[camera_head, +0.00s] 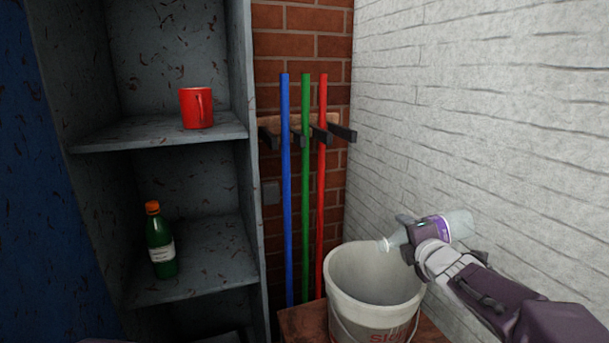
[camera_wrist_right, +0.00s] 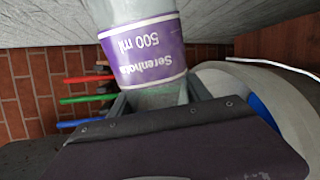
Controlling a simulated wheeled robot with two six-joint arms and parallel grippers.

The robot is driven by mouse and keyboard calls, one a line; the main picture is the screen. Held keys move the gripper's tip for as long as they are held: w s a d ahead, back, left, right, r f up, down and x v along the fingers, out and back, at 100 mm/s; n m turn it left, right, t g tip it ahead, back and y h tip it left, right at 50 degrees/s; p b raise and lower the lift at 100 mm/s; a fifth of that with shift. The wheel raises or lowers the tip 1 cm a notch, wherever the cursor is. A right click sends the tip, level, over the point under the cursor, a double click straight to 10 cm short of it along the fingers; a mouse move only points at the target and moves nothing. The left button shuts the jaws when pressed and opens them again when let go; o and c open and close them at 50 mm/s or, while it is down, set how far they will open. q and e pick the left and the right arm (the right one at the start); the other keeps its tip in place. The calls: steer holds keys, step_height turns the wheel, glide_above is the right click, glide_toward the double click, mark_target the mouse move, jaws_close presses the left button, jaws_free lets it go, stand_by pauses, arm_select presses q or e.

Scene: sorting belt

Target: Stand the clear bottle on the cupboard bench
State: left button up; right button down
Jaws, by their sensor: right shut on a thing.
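The clear bottle (camera_head: 460,224) has a purple label and lies nearly level in my right gripper (camera_head: 434,243), its neck toward the left. It is held in the air above and beside the right rim of a white bucket. Part of the bottle is hidden by the gripper. No surface clearly identifiable as the cupboard bench shows. My left gripper is not in view.
The bucket (camera_head: 345,292) stands on a reddish-brown surface (camera_head: 303,322). A grey shelf unit (camera_head: 240,130) holds a red mug (camera_head: 194,108) and a green bottle (camera_head: 160,244). Blue, green and red poles (camera_head: 305,190) stand by the brick wall. A white wall (camera_head: 490,110) is close on the right.

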steer(key=m+y+p, duration=0.1)
steer(key=p, duration=0.2)
steer(key=r+m+p, duration=0.1)
steer(key=m+p, duration=0.1)
steer(key=p, duration=0.2)
steer(key=shift+s+m+y, duration=0.1)
steer(key=shift+m+y, duration=0.2)
steer(key=shift+y, duration=0.1)
steer(key=shift+r+p, duration=0.1)
steer(key=shift+p, duration=0.35)
steer(key=shift+a+m, duration=0.1)
steer(key=shift+m, duration=0.2)
